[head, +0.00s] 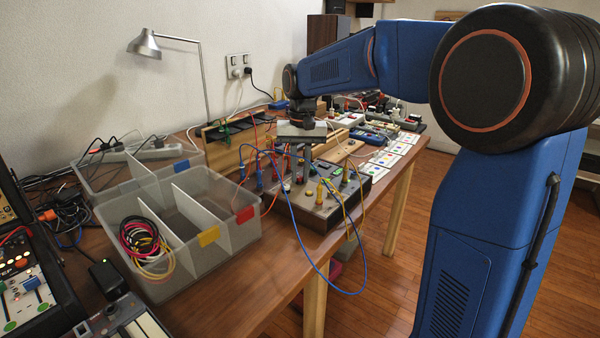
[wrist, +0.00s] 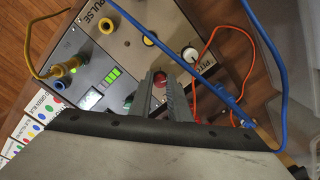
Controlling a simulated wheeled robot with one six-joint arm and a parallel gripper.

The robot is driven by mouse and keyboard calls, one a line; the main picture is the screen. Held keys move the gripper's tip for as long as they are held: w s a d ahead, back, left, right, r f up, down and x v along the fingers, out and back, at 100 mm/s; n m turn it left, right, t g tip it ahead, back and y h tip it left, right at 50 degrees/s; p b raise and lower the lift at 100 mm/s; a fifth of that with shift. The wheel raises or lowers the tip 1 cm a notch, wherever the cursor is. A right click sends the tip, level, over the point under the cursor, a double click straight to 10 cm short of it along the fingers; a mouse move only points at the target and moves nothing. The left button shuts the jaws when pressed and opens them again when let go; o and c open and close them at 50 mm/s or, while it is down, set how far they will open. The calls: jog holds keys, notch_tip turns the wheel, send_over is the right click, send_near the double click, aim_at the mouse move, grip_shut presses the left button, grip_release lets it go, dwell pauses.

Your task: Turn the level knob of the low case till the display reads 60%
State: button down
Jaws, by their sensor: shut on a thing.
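The low case (head: 325,212) is a dark box with a grey top panel at the table's front edge; its panel (wrist: 130,55) fills much of the wrist view. In the head view my gripper (head: 305,165) stands upright over the case. Green lit bars (wrist: 112,74) show on the panel left of the fingers; I cannot read a number. The red knob's label is hidden. A white-topped knob (wrist: 190,54) sits beside it.
Blue, orange and yellow cables (head: 352,290) loop over and around the case, and a blue one (wrist: 215,90) crosses before the fingers. A divided clear bin (head: 185,285) stands left of the case. Cards (head: 388,160) lie to the right.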

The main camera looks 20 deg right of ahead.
aim_at(302, 177)
jog(key=c, duration=1.7)
grip_release()
jog(key=shift+o, duration=0.2)
notch_tip(302, 177, up, 18)
jog(key=shift+d+f, duration=0.25)
jog(key=shift+d, duration=0.05)
